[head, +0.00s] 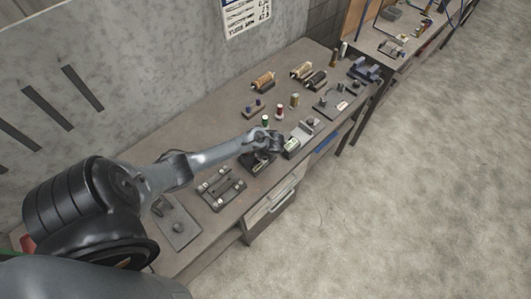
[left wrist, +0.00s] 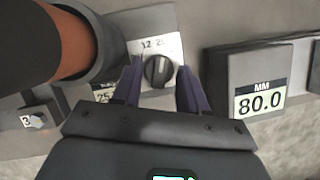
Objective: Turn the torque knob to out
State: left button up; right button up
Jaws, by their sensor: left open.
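A round dark knob with a raised grip bar (left wrist: 158,71) sits on a pale plate (left wrist: 149,20) in the left wrist view. Numbers that look like 1.2 and 2 with a cut-off digit are printed above it. I see no "out" mark. My left gripper (left wrist: 159,78) is open, with one purple finger to the left of the knob and one to the right. I cannot tell whether they touch it. In the head view my left gripper (head: 274,143) is low over the bench, and its arm hides part of what lies below.
A block labelled MM 80.0 (left wrist: 258,92) stands right of the knob, and a dark cylinder with an orange inside (left wrist: 74,42) stands left. On the bench (head: 222,118) are coloured spools (head: 279,111), a grey fixture (head: 221,188) and a flat plate with a knob (head: 178,228).

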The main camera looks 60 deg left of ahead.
pick_arm(q)
grip_shut()
jog(key=shift+r, duration=0.1)
jog(key=shift+w+n+g+p, duration=0.15)
jog(key=shift+n+g+p, duration=0.35)
jog(key=shift+n+p, duration=0.6)
jog(key=n+g, duration=0.1)
jog(key=n, duration=0.3)
jog(key=shift+w+h+p, duration=0.1)
jog(key=shift+h+p, duration=0.2)
jog(key=n+g, duration=0.1)
jog(key=n, duration=0.1)
jog(key=n+h, duration=0.1)
jog(key=n, duration=0.1)
jog(key=shift+w+a+n+g, duration=0.1)
jog(key=shift+n+g, duration=0.2)
jog(key=shift+g, duration=0.1)
jog(key=n+h, duration=0.1)
jog(key=n, duration=0.1)
jog(key=n+b, duration=0.1)
jog(key=n, duration=0.2)
jog(key=shift+a+g+h, duration=0.15)
jog(key=shift+g+h, duration=0.25)
